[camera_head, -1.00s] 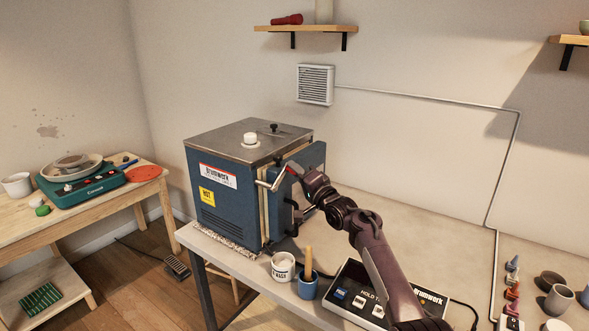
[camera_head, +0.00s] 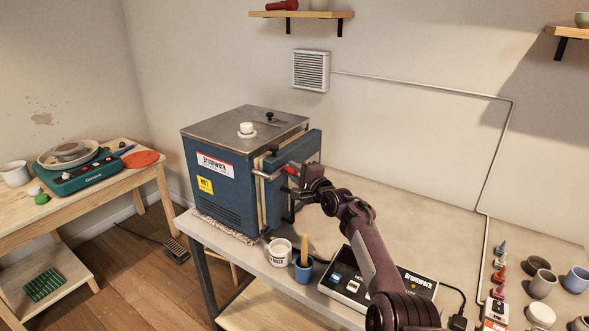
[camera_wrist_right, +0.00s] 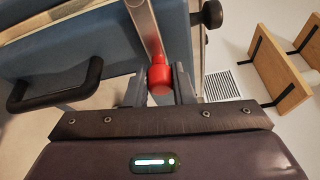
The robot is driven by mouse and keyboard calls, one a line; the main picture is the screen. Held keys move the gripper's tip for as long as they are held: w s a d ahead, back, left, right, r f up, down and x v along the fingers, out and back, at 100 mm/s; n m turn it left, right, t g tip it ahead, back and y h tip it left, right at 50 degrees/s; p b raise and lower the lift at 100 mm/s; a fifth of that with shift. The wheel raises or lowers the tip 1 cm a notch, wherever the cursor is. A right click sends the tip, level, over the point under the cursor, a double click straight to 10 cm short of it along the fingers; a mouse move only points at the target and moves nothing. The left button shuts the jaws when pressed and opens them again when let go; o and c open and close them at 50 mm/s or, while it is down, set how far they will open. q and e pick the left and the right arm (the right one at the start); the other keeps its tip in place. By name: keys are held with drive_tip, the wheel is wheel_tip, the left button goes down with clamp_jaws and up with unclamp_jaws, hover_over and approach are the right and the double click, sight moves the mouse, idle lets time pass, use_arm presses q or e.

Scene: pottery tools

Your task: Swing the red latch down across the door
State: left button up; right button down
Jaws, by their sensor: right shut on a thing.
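The blue kiln (camera_head: 222,205) stands on the table. Its door (camera_head: 306,150) is at the right side, with a black handle (camera_wrist_right: 85,88) seen in the wrist view. The gripper (camera_head: 299,184) partly hides the door in the head view. My left gripper is not in view.
A white tub (camera_head: 280,252) and a blue cup with a wooden handle (camera_head: 304,270) stand in front of the kiln. A control box (camera_head: 345,284) lies under my right arm. Small pots and cones (camera_head: 540,284) are at the right. The tabletop behind my arm is clear.

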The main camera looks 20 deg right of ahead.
drive_tip(key=shift+f, duration=0.1)
idle(0.3)
drive_tip(key=c, duration=1.3)
unclamp_jaws()
drive_tip(key=shift+d, duration=0.15)
drive_tip(key=shift+o, duration=0.2)
drive_tip(key=shift+v, duration=0.75)
drive_tip(key=v, duration=0.6)
drive_tip(key=shift+s, duration=0.15)
